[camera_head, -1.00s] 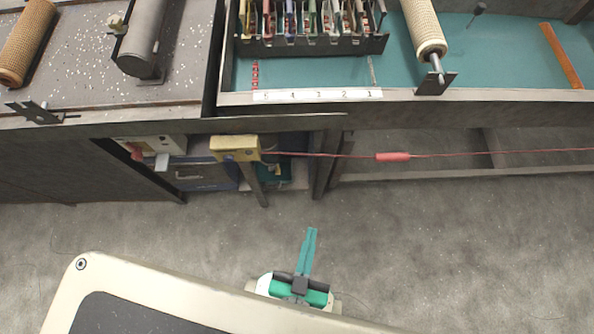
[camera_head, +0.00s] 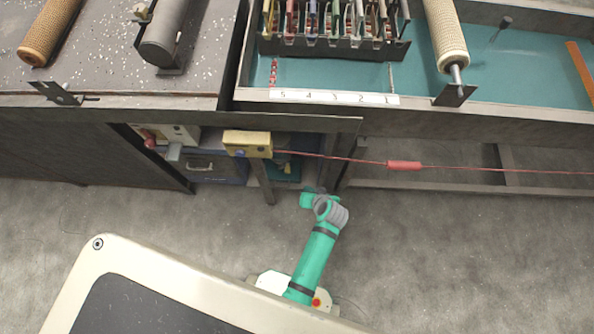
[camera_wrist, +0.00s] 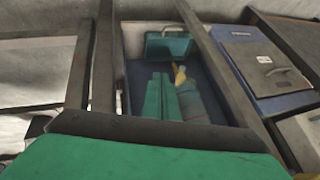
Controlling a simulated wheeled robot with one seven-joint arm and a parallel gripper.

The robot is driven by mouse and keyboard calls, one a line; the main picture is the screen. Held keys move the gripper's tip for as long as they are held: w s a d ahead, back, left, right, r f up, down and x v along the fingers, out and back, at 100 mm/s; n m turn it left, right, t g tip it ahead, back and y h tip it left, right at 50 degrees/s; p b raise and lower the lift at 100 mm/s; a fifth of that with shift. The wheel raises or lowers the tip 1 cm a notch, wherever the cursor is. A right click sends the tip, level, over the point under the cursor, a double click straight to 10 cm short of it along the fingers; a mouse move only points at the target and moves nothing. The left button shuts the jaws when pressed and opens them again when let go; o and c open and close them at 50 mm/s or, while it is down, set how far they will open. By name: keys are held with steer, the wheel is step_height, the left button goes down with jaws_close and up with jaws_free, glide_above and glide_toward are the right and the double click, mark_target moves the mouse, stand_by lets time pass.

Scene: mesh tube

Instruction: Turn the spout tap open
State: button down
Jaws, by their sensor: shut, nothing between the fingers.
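A small yellow piece (camera_wrist: 180,75), which looks like the spout tap, shows in the wrist view beside a blue-grey rounded body (camera_wrist: 197,103). A teal container (camera_wrist: 168,46) lies just beyond them. Whether the tap is turned open cannot be made out. My gripper (camera_wrist: 161,76) is shut and empty, its green fingers together, pointing toward the teal container, with the yellow piece just right of the tips. Contact cannot be told. In the head view my arm reaches to the bench's underside and its fingers are not distinguishable; a teal item (camera_head: 280,166) shows in the shade there.
Dark bench legs frame the opening on both sides in the wrist view. A blue box (camera_wrist: 262,62) with a handle stands to the right. In the head view a yellow box (camera_head: 247,143) and a red cable with a thicker sleeve (camera_head: 404,165) run under the bench edge.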

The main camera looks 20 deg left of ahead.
steer(key=w+a+r+n+g+y, duration=0.1)
steer(key=w+a+n+g+y, duration=0.1)
steer(key=w, duration=0.3)
steer(key=x, duration=0.9)
steer(key=shift+w+a, duration=0.35)
steer(key=shift+a, duration=0.1)
steer(key=shift+r, duration=0.1)
